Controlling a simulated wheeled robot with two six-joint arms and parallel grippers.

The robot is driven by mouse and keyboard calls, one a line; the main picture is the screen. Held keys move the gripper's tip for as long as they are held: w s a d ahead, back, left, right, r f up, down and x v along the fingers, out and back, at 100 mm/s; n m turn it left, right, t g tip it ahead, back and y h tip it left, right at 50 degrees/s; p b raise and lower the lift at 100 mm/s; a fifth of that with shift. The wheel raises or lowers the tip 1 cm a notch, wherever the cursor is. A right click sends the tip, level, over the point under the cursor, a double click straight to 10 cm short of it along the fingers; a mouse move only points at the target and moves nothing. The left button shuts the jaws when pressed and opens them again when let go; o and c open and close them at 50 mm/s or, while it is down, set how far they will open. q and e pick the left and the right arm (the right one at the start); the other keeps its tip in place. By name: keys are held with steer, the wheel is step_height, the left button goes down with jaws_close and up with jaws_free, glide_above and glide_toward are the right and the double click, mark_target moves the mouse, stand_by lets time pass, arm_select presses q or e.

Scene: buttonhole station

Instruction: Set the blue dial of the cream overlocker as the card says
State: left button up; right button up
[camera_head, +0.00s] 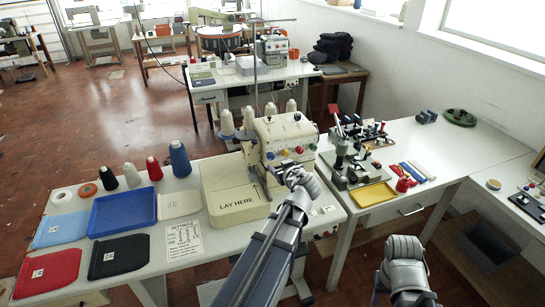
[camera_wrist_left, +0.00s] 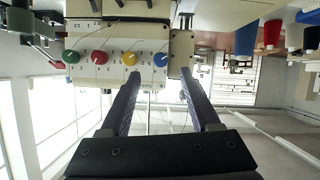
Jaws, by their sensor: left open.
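The cream overlocker (camera_head: 283,134) stands on the near table with a row of coloured dials on its front. Its blue dial (camera_head: 271,156) is at the left end of the row, beside the yellow one. My left gripper (camera_head: 287,168) is just in front of the dials. In the left wrist view, which is turned over, the blue dial (camera_wrist_left: 161,60) lies between the fingertips of the open left gripper (camera_wrist_left: 162,73), apparently just beyond them. The settings card (camera_head: 183,239) lies on the table, its lines too small to read. The right gripper's fingers do not show.
The overlocker's cream tray (camera_head: 232,213), marked LAY HERE, a blue tray (camera_head: 123,212), cloth pieces and thread cones stand left. A green machine (camera_head: 352,165) with a yellow tray (camera_head: 372,195) stands right.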

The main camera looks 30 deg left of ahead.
mark_target(271, 157)
arm_select(q)
steer(key=b+x, duration=0.1)
steer(key=x, duration=0.1)
steer(key=b+x, duration=0.1)
steer(key=x, duration=0.2)
steer(key=b+x, duration=0.1)
steer(key=x, duration=0.2)
steer(key=shift+w+a+r, duration=0.1)
steer(key=shift+a+r, duration=0.05)
steer(key=shift+r, duration=0.1)
jaws_close()
stand_by(0.5)
